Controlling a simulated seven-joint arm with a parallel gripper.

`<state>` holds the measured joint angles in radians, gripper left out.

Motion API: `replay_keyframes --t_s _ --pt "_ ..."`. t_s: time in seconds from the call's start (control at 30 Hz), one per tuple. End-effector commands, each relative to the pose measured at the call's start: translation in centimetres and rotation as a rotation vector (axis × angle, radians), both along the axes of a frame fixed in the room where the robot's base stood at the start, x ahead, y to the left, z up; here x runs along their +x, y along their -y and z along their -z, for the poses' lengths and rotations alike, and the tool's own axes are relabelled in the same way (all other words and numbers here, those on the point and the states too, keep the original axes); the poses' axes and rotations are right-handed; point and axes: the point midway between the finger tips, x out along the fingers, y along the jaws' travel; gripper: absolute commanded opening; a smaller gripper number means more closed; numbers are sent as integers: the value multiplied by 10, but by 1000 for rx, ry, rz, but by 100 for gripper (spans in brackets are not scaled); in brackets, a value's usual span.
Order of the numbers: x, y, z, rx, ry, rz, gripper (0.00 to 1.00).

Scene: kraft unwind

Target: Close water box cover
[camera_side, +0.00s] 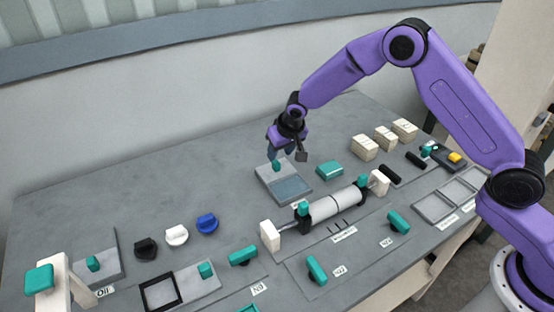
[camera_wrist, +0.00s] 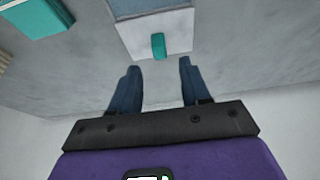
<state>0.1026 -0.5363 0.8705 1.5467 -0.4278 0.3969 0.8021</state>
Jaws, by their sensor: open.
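The water box (camera_side: 306,199) is a low grey box near the middle of the table, with a blue-grey water surface (camera_side: 292,188) uncovered in its front half. Its pale cover sits over the rear half and carries a small teal handle (camera_side: 276,167). The cover (camera_wrist: 135,42) and the teal handle (camera_wrist: 158,46) also show in the wrist view, with the water at the top edge. My gripper (camera_wrist: 158,72) is open and empty. In the side view my gripper (camera_side: 281,151) hangs just above and behind the handle; I cannot tell whether it touches.
A teal block (camera_side: 330,169) lies right of the box. A white roller (camera_side: 337,204) on stands lies in front. Pale blocks (camera_side: 364,147) stand at the back right. A grey box with a teal knob (camera_side: 93,264) is at the left. The table's back left is clear.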

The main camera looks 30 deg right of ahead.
Motion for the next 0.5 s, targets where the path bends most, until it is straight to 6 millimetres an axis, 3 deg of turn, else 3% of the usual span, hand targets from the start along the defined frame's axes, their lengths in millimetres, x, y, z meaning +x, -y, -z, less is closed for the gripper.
replay_keyframes --t_s 0.2,0.5 --pt "12 0 30 -1 0 0 47" --pt "20 0 48 0 1 0 47"
